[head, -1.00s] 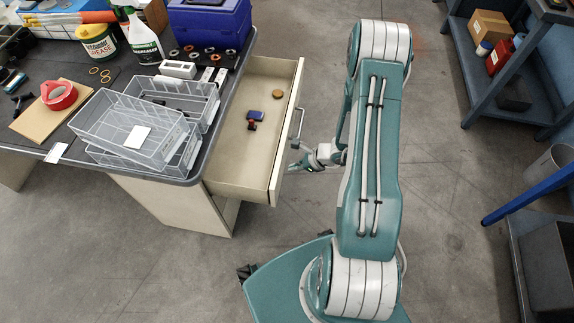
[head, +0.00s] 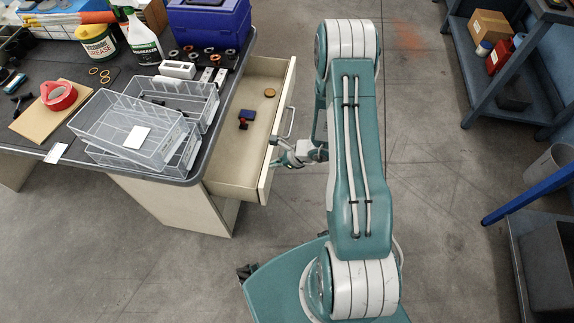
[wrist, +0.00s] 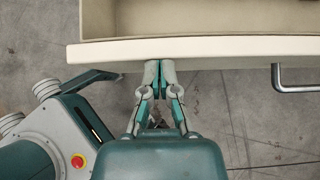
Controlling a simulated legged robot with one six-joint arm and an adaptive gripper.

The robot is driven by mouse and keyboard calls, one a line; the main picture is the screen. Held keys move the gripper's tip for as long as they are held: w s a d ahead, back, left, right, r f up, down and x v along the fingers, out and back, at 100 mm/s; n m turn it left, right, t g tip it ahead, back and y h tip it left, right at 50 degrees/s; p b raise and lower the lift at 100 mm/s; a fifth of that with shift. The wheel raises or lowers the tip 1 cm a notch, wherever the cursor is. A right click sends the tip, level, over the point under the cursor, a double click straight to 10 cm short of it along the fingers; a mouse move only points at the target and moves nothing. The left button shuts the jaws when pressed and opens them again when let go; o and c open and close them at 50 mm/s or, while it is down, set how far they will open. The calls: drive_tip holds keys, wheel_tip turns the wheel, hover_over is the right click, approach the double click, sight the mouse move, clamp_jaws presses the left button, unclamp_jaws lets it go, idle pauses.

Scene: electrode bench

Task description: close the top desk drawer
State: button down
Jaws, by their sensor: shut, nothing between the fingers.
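The cream top desk drawer (head: 232,168) stands pulled out from the right side of the desk, less than fully open. A dark blue object with a red part and a round brown disc lie in it. Its bar handle (head: 288,122) is on the front panel, and also shows at the right in the wrist view (wrist: 297,88). My gripper (head: 274,160) is at the outer face of the drawer front, beside the handle. In the wrist view my gripper (wrist: 158,66) has its fingers together, with the tips at the drawer front (wrist: 190,48) and nothing between them.
The desk top (head: 52,138) holds clear trays (head: 128,120), a red tape roll (head: 58,95), a spray bottle and a blue case (head: 208,22). A blue shelf unit (head: 505,75) stands at the right. The floor between is clear.

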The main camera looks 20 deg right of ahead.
drive_tip(key=w+a, duration=0.6)
drive_tip(key=a, duration=0.2)
drive_tip(key=w+a, duration=0.5)
drive_tip(key=a, duration=0.4)
drive_tip(key=shift+w+a, duration=0.15)
drive_tip(key=shift+w, duration=0.2)
drive_tip(key=shift+w+r, duration=0.1)
